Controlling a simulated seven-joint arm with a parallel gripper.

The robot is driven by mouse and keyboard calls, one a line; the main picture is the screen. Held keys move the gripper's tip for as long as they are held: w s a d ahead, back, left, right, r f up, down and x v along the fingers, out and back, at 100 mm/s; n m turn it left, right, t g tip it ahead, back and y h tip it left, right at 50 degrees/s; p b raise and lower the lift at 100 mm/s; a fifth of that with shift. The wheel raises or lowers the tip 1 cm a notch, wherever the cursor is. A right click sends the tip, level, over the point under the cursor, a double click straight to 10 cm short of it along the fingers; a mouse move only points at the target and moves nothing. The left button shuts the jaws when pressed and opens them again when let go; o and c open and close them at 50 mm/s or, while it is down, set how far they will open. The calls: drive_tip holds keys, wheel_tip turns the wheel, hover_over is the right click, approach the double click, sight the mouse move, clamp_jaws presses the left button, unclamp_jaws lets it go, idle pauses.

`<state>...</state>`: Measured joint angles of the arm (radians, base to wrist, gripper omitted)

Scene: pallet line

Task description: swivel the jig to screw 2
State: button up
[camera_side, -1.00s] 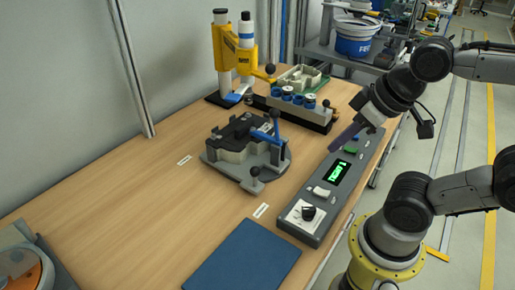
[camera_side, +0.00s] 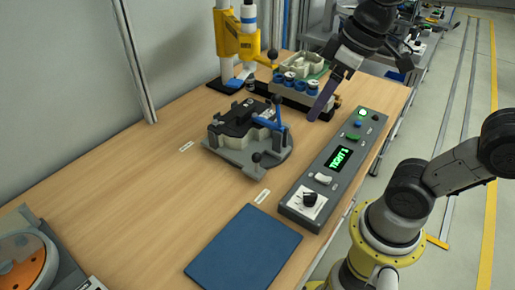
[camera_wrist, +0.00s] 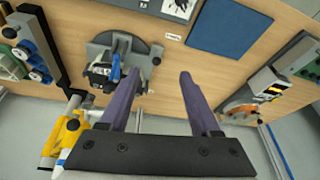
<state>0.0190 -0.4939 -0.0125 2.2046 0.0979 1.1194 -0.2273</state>
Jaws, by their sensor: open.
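The jig (camera_side: 238,155) is a grey round plate on the wooden bench, with a dark part on top. It carries a blue lever clamp (camera_side: 277,122) with a black ball tip and a black knob (camera_side: 257,157) at its near edge. The jig also shows in the wrist view (camera_wrist: 141,48), partly behind one finger. My gripper (camera_side: 314,116) is to the right of the jig, above the bench and apart from it. In the wrist view its two purple fingers (camera_wrist: 158,74) are spread with nothing between them.
A grey control box (camera_side: 316,185) with a green display, seemingly reading "TIGHT 1", lies right of the jig. A yellow press (camera_side: 228,40) and a rack of blue-topped pieces (camera_side: 296,92) stand behind. A blue mat (camera_side: 243,248) lies in front.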

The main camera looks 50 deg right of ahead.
drive_tip(key=w+g, duration=0.2)
drive_tip(key=w, duration=0.6)
drive_tip(key=g+y, duration=0.1)
drive_tip(key=g, duration=0.1)
approach(257, 153)
drive_tip(key=f, duration=0.3)
drive_tip(key=a+f, duration=0.1)
drive_tip(key=f, duration=0.5)
drive_tip(key=shift+s+a+f, duration=0.1)
drive_tip(key=shift+s+a, duration=0.05)
drive_tip(key=shift+a, duration=0.05)
clamp_jaws()
idle(0.6)
